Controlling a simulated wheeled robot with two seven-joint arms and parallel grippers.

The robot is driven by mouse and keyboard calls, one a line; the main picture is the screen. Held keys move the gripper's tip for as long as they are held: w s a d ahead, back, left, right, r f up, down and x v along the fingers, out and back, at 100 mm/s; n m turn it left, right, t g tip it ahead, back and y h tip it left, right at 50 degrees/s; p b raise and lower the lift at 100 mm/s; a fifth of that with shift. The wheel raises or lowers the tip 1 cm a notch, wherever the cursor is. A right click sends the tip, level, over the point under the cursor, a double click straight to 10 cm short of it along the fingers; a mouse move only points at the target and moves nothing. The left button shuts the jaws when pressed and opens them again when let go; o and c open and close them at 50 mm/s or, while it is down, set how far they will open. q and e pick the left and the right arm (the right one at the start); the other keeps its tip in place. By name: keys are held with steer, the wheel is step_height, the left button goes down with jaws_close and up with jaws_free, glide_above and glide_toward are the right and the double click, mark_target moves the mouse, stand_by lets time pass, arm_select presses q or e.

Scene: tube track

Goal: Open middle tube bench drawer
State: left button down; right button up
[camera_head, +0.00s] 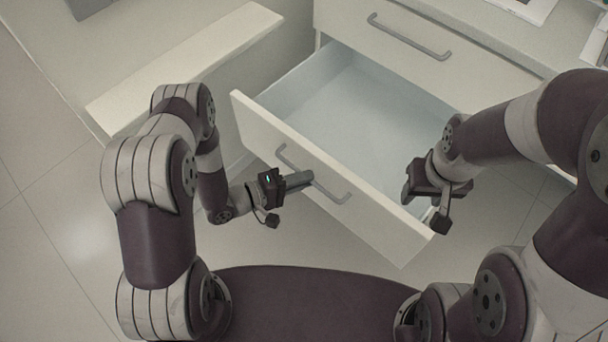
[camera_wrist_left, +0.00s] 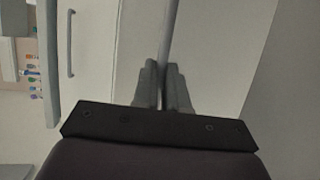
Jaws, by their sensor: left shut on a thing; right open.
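The middle drawer (camera_head: 268,128) stands pulled well out of the bench, and its pale inside (camera_head: 350,105) is empty where I can see it. Its grey bar handle (camera_head: 335,194) is on the front panel. My left gripper (camera_head: 303,179) is shut on this handle. In the left wrist view the fingers (camera_wrist_left: 164,88) close around the handle bar (camera_wrist_left: 168,40). My right gripper (camera_head: 408,190) is near the right end of the drawer front, apart from the handle. It is open and empty; its fingertips are hard to make out.
Above is a closed drawer with its own grey handle (camera_head: 408,38). A white side bench panel (camera_head: 185,65) stands at the left. Objects rest on the bench top at the upper right. The tiled floor (camera_head: 50,220) at left is clear.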

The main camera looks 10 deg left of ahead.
arm_select(q)
steer(key=c, duration=1.2)
jaws_free()
steer(key=shift+o, duration=0.2)
steer(key=p+v, duration=0.2)
steer(key=v, duration=1)
steer(key=shift+s+a, duration=0.2)
steer(key=shift+a, duration=0.05)
steer(key=shift+r, duration=0.1)
